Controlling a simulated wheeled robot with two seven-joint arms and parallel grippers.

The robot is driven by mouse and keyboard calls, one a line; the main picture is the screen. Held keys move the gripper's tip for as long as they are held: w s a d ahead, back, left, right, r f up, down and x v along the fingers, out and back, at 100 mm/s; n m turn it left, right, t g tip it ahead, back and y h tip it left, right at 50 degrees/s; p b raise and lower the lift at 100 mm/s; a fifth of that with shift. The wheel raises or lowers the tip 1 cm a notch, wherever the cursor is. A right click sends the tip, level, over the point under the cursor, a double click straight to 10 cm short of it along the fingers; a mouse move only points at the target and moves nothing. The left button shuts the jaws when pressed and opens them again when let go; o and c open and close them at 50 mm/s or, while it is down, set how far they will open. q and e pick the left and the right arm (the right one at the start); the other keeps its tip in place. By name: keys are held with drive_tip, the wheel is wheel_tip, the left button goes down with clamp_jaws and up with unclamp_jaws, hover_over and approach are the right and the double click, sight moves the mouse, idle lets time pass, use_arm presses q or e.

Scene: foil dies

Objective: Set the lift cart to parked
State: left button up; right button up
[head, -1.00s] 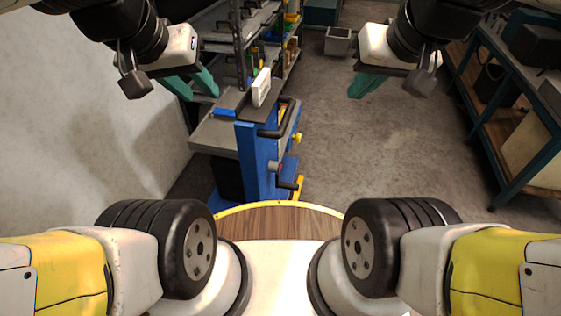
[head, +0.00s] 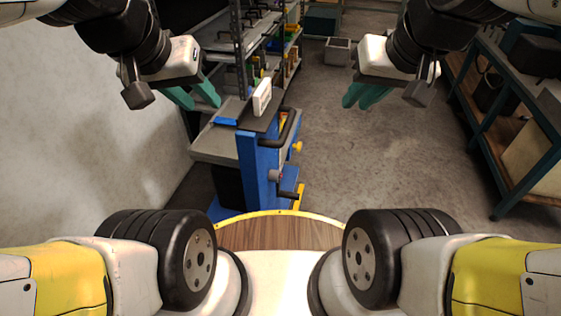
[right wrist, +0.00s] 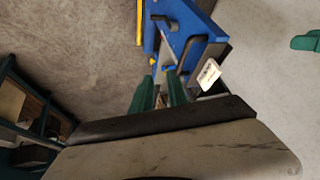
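The lift cart (head: 258,172) is blue with a grey platform (head: 215,142). It stands just beyond my front edge, left of centre in the head view. The cart also shows in the right wrist view (right wrist: 185,32). My left gripper (head: 194,96) is open and empty, up and left of the cart. My right gripper (head: 361,94) is open and empty, right of the handle and apart from it. The cart's lower left side is partly hidden.
A shelf rack (head: 240,50) with trays and small coloured items stands behind the cart. A pale wall is at the left. A teal-framed workbench (head: 500,115) stands at the right. A grey bin (head: 338,51) sits on the floor farther back. The floor between cart and workbench is clear.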

drive_tip(key=o, duration=0.3)
drive_tip(key=shift+w+a+f+g, duration=0.15)
drive_tip(key=shift+w+f+g, duration=0.15)
drive_tip(key=shift+g, duration=0.1)
drive_tip(key=g+y, duration=0.8)
drive_tip(key=y, duration=0.5)
approach(287, 126)
drive_tip(key=a+f, duration=0.2)
drive_tip(key=shift+w+x, duration=0.15)
drive_tip(key=shift+x, duration=1.1)
drive_tip(key=shift+w+x, duration=0.2)
drive_tip(key=shift+x, duration=1.1)
drive_tip(key=shift+w+x, duration=0.15)
drive_tip(key=shift+x, duration=1.1)
drive_tip(key=shift+r, duration=0.15)
clamp_jaws()
